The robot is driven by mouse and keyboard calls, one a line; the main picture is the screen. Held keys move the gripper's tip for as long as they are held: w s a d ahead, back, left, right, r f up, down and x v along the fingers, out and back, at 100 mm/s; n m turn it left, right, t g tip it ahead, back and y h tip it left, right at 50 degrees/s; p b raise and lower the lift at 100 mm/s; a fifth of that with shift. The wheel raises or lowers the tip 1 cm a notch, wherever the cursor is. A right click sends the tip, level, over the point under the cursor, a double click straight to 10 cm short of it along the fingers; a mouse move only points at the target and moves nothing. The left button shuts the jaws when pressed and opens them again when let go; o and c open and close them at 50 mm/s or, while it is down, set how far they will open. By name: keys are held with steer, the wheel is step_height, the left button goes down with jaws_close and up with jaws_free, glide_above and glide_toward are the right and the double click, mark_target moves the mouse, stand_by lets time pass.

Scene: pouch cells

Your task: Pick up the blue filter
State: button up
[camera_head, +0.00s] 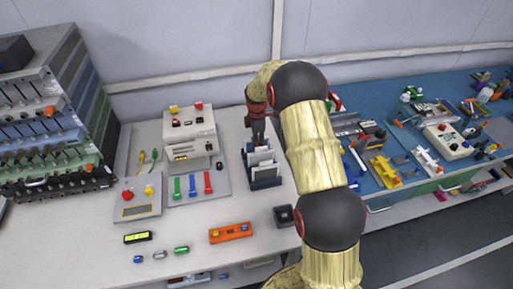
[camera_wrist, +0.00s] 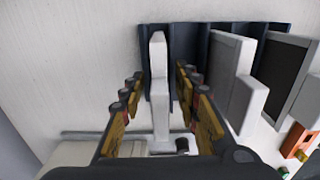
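A small blue cylinder (camera_head: 138,259), which may be the blue filter, lies near the bench's front edge at the lower left in the head view. Its label is too small to read. My gripper (camera_head: 257,140) is far from it, up and to the right, over a dark rack (camera_head: 266,184) of pouch cells. In the wrist view, my gripper (camera_wrist: 163,105) is open. Its fingers stand on either side of a white upright plate (camera_wrist: 160,90) in the rack, with gaps visible on both sides. The fingertips are hard to see in the head view.
A grey cylinder (camera_head: 160,255) and a green cylinder (camera_head: 181,250) lie beside the blue one. An orange block (camera_head: 230,232) and a dark box (camera_head: 284,216) are to the right. A white machine (camera_head: 190,135) stands left of the rack. Bare bench surrounds the cylinders.

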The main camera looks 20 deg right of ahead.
steer(key=c, duration=0.8)
jaws_close()
